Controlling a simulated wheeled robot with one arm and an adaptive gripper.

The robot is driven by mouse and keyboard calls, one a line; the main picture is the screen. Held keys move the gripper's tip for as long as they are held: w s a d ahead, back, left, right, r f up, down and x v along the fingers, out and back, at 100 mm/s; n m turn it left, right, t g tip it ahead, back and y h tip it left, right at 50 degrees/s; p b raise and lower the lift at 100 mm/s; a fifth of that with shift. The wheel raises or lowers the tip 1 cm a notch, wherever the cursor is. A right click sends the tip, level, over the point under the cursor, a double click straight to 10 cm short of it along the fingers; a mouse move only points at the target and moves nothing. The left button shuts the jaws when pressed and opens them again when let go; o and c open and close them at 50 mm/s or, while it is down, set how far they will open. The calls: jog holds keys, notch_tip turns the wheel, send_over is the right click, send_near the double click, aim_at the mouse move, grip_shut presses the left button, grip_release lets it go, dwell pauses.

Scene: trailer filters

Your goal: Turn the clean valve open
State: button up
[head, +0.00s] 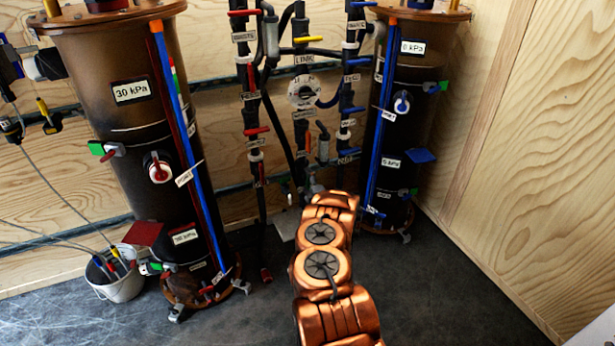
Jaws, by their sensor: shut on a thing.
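No label that I can read clearly says "clean", so I cannot tell which valve is the clean valve. The central pipework carries several labelled valves: a red handle (244,12) at upper left, a yellow handle (309,39) at top middle, and blue handles (354,110) on the right pipe. A lower red handle (256,131) is on the left pipe. A round white multi-way valve (303,94) sits in the middle. My copper arm reaches from the bottom toward the foot of this pipework. Its wrist hides my gripper and whatever is at its jaws.
A large dark filter column (130,120) stands at left and another (398,125) at right, both with side valves. A white bucket (122,288) with cables sits on the floor at lower left. Wooden walls close the back and right. The dark floor (450,290) at lower right is clear.

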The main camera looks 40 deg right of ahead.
jog(key=shift+f+n+p, duration=0.1)
jog(key=shift+n+p, duration=0.4)
jog(key=o, duration=0.8)
jog(key=shift+v, duration=6)
